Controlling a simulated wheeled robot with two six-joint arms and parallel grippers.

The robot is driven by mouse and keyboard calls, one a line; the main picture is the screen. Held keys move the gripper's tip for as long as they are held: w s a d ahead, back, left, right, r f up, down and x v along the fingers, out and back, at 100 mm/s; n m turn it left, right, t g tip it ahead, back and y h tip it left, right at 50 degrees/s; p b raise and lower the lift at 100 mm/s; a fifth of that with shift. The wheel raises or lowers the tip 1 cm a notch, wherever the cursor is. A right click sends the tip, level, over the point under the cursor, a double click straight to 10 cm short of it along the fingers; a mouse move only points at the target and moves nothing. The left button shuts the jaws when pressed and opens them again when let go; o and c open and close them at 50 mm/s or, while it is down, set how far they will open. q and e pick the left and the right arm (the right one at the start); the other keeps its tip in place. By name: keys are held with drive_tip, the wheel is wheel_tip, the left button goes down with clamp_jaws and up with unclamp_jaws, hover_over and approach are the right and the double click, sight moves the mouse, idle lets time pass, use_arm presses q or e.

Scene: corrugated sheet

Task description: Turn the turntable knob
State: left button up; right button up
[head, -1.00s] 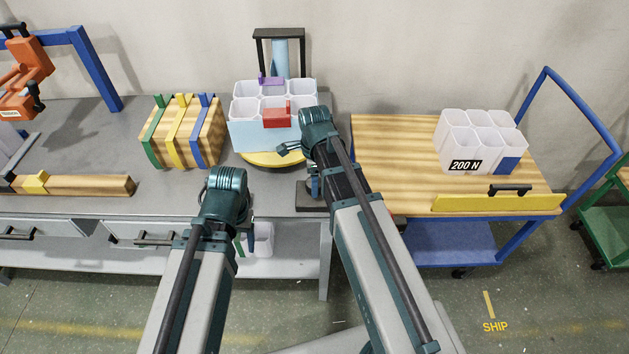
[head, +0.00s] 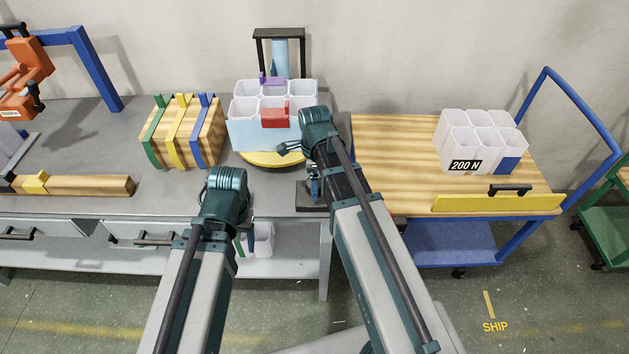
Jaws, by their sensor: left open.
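The yellow turntable (head: 272,159) sits on the grey bench under a block of white bins (head: 245,108) with a pale blue front panel, a red tab and a purple tab. No knob can be made out clearly; the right arm covers the turntable's right side. My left gripper (head: 228,186) is open at the end of the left arm, left of and nearer than the turntable, apart from it; its fingers are mostly hidden. My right gripper (head: 290,148) is at the turntable's right front edge, small and partly hidden; whether it touches anything cannot be told.
A striped wooden crate (head: 161,136) with green, yellow and blue straps stands left of the turntable. A dark block (head: 308,197) lies at the bench's front edge. A wooden-topped cart (head: 390,150) at the right carries white bins marked 200 N (head: 482,138). Bench left of the crate is partly clear.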

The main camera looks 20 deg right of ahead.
drive_tip(key=shift+r, duration=0.1)
wheel_tip(320, 180, up, 14)
drive_tip(key=p, duration=1.3)
drive_tip(key=shift+p, duration=0.4)
drive_tip(key=shift+f, duration=0.2)
drive_tip(key=s+a+n, duration=0.5)
drive_tip(key=s+n, duration=0.2)
drive_tip(key=n, duration=0.5)
drive_tip(key=s+a+n+h, duration=0.1)
drive_tip(key=s+a+n, duration=0.5)
drive_tip(key=n, duration=0.7)
drive_tip(key=shift+s+a, duration=0.15)
drive_tip(key=shift+s, duration=0.25)
